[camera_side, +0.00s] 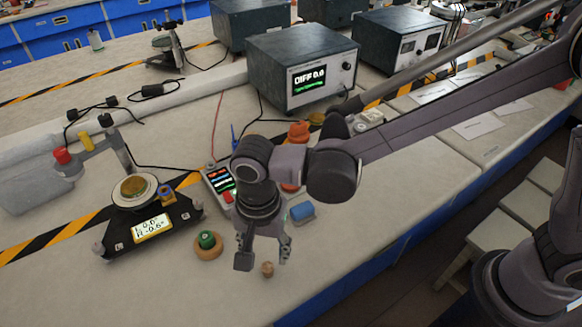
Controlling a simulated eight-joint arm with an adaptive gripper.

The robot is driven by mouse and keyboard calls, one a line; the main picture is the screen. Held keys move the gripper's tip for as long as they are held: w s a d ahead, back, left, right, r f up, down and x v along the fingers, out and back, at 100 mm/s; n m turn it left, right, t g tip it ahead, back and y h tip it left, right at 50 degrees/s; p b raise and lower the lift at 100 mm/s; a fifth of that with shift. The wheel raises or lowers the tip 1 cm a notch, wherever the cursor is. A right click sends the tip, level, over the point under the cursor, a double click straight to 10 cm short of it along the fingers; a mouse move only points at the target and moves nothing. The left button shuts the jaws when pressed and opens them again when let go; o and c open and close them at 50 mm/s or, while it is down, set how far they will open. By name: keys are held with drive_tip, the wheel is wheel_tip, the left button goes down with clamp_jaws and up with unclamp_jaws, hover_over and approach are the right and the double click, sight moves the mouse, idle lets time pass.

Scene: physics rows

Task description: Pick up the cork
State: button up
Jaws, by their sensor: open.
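The cork (267,269) is a small light-brown stub standing on the pale bench top, near the bench's front edge. My gripper (265,258) points down with its two fingers spread apart. The cork shows between and slightly below the fingertips, and nothing is held. I cannot tell from this one view how high the fingertips are above the bench or whether either touches the cork.
A green knob on a round wooden base (208,244) stands left of my gripper. A blue block (302,211) lies to the right. Bare bench lies in front.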

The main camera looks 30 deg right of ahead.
sight(267, 267)
drive_tip(key=shift+w+f, duration=0.1)
drive_tip(key=shift+f, duration=3.25)
drive_tip(key=c, duration=0.8)
